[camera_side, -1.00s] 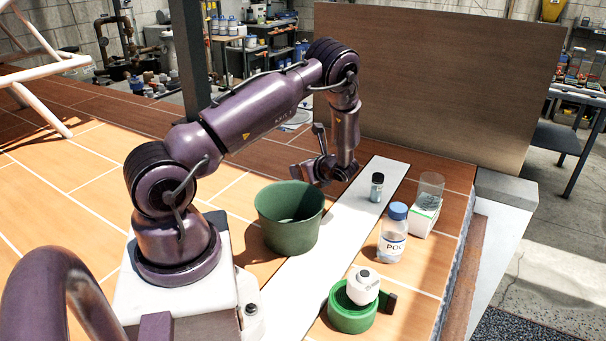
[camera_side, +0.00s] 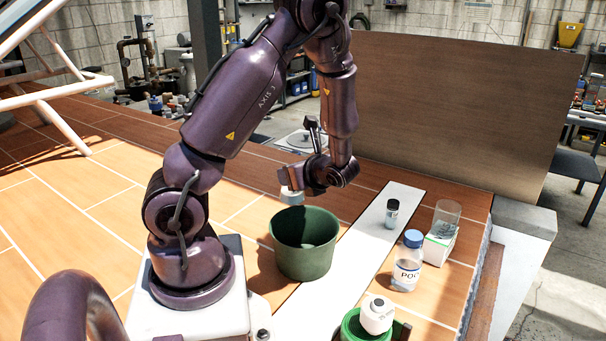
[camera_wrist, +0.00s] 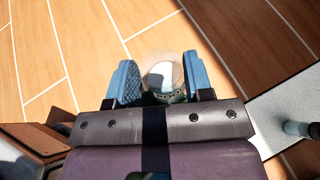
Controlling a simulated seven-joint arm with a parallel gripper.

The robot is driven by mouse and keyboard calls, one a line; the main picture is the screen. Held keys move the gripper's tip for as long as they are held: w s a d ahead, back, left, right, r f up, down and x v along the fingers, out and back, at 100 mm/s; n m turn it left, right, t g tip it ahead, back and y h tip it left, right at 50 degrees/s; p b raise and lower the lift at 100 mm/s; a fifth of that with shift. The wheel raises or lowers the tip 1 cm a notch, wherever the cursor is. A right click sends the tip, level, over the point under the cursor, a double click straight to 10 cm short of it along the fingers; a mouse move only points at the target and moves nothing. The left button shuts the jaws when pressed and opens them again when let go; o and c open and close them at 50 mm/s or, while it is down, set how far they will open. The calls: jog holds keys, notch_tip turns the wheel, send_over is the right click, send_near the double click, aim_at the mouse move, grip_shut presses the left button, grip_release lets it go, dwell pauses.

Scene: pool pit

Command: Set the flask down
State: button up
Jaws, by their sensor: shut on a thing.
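The flask (camera_wrist: 163,72) is a clear, rounded glass thing between the two blue fingertips in the wrist view. My gripper (camera_wrist: 163,85) is shut on it. In the side view my gripper (camera_side: 293,190) is raised above and behind the green pot (camera_side: 305,255), with a pale grey-blue part of the gripper or flask showing over the pot's rim. I cannot tell which it is. The flask's lower part is hidden, and the wrist view shows tiled floor beyond it.
A pale strip (camera_side: 345,262) crosses the orange tiles, with a dark-capped vial (camera_side: 391,214) on it. Open tiles lie left.

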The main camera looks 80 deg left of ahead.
jog(key=shift+s+d+r, duration=0.2)
jog(key=shift+d+r, duration=0.15)
jog(key=shift+r, duration=0.05)
jog(key=r, duration=0.4)
jog(key=shift+w+r, duration=0.35)
jog(key=shift+w, duration=0.05)
jog(key=w+d+m+t+h, duration=0.1)
jog(key=w+d+m+t, duration=0.2)
jog(key=w+m+t, duration=0.45)
jog(key=w+d+m+t+h, duration=0.1)
jog(key=w+d+m+t, duration=0.3)
jog(key=w, duration=0.6)
jog(key=shift+t, duration=0.55)
jog(key=shift+w+a+f, duration=0.1)
jog(key=shift+a+f, duration=0.1)
jog(key=shift+f, duration=2.8)
jog(key=shift+a+f, duration=0.2)
jog(key=shift+f, duration=2.75)
jog(key=shift+w+a+f, duration=0.1)
jog(key=shift+a+f, duration=0.1)
jog(key=shift+f, duration=2.8)
jog(key=shift+f, duration=0.1)
jog(key=o, duration=1.2)
jog(key=shift+c, duration=0.2)
